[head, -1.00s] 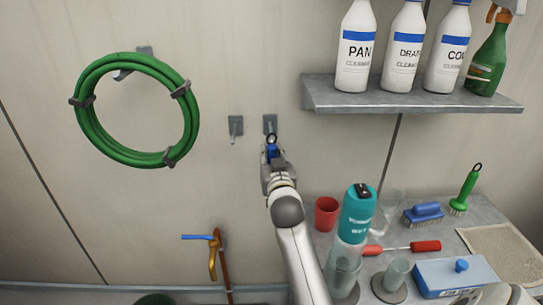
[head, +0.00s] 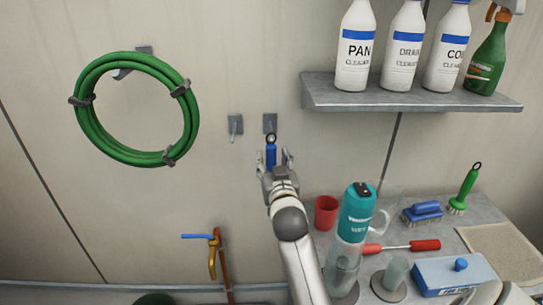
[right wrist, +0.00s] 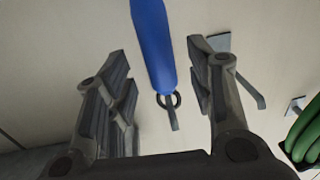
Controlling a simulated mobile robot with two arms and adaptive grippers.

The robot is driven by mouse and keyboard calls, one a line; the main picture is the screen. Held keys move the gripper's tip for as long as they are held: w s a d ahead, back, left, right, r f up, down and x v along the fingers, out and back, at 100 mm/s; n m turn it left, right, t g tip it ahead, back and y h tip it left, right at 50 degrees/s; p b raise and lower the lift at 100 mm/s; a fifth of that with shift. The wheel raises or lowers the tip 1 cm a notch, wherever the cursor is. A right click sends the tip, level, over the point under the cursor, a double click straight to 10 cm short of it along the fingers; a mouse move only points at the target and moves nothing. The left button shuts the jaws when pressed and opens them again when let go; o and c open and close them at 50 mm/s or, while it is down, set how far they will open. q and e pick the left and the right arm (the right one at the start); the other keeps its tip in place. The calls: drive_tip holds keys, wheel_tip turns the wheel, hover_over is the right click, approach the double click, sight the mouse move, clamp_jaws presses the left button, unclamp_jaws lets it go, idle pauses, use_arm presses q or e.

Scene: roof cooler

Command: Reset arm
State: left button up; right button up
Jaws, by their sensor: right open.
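My right gripper (head: 273,160) is open in front of the wall in the head view. A blue-handled tool (head: 271,151) hangs upright from the right one of two grey wall hooks (head: 270,123). Its handle shows between the spread fingers, and its lower part is hidden behind the gripper. In the right wrist view the blue handle (right wrist: 154,45) lies between the fingers with a gap on both sides. Its dark ring (right wrist: 168,101) is on the hook. My left gripper is not in view.
The left hook (head: 235,125) is empty. A coiled green hose (head: 91,118) hangs to the left. A shelf (head: 410,98) with bottles juts out at upper right. Below it, a counter (head: 465,222) holds a red cup (head: 326,213), a teal-labelled bottle (head: 357,215) and brushes. A tap (head: 213,255) stands below.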

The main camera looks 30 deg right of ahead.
drive_tip(key=s+a+f+n+g+y, duration=0.25)
drive_tip(key=a+f, duration=0.25)
drive_tip(key=f, duration=0.9)
drive_tip(key=s+a+f+n+g+y, duration=0.15)
drive_tip(key=s+a+f, duration=0.25)
drive_tip(key=f, duration=1)
drive_tip(key=s+a+f+n+g+y, duration=0.1)
drive_tip(key=s+a+f+g+y, duration=0.3)
drive_tip(key=f, duration=1)
drive_tip(key=s+a+f+n+g, duration=0.2)
drive_tip(key=s+a+f+g, duration=0.1)
drive_tip(key=s+f, duration=1.5)
drive_tip(key=s+d+f+g, duration=0.1)
drive_tip(key=s+f+g, duration=0.1)
drive_tip(key=s, duration=0.9)
drive_tip(key=s+d+f+g, duration=0.1)
drive_tip(key=s+f, duration=0.3)
drive_tip(key=s, duration=0.8)
drive_tip(key=shift+s+f+g, duration=0.2)
drive_tip(key=shift+g, duration=0.5)
